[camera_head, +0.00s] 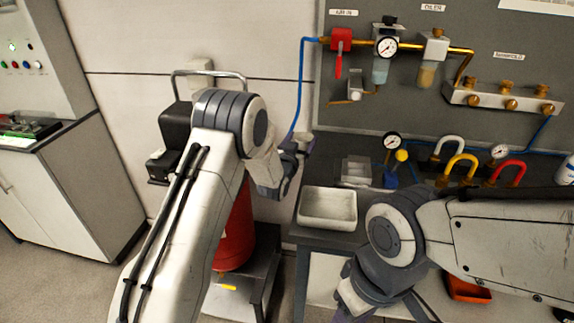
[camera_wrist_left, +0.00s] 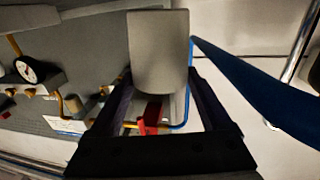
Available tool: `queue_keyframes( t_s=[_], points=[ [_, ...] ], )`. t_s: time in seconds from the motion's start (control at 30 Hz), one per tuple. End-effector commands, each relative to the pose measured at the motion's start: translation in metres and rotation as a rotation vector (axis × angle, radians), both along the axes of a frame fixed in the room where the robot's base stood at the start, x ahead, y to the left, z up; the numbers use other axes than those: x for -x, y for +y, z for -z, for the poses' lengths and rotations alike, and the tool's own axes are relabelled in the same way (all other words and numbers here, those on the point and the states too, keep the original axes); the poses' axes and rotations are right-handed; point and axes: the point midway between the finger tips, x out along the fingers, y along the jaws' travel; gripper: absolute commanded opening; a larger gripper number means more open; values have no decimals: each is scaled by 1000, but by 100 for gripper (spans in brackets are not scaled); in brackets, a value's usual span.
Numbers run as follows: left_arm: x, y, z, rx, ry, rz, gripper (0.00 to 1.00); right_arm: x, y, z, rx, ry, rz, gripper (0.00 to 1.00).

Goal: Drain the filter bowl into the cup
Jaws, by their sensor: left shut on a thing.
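My left gripper (camera_head: 296,150) is shut on a small grey cup (camera_head: 303,141), left of the panel and below its lower left corner. In the left wrist view the cup (camera_wrist_left: 158,52) sits between the two fingers of the left gripper (camera_wrist_left: 160,105). The inside of the cup is not visible. The clear filter bowl (camera_head: 380,71) hangs under a gauge (camera_head: 386,46) on the panel, up and right of the cup and apart from it. My right gripper (camera_head: 352,302) is low in the head view, with its fingertips too unclear to read.
A red valve (camera_head: 341,40) and an amber oiler bowl (camera_head: 427,74) flank the filter. A blue hose (camera_head: 300,90) runs down beside the panel, close to the cup.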

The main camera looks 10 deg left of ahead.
Motion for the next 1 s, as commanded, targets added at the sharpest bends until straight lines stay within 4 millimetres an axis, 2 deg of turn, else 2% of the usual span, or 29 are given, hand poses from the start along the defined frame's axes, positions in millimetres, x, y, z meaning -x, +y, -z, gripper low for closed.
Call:
queue_keyframes(
  t_s=[0.03, 0.17, 0.37, 1.0],
  points=[
    [-2, -1, -8, 0, -3, 17, 10, 0, 0, 0, 0, 0, 0, 51],
    [-5, -3, -16, 1, -1, 43, 10, 0, 0, 0, 0, 0, 0, 51],
    [-16, -10, -16, 1, 0, 46, 10, 0, 0, 0, 0, 0, 0, 51],
    [-72, -40, -16, 2, -2, 44, 10, 0, 0, 0, 0, 0, 0, 51]
  ],
)
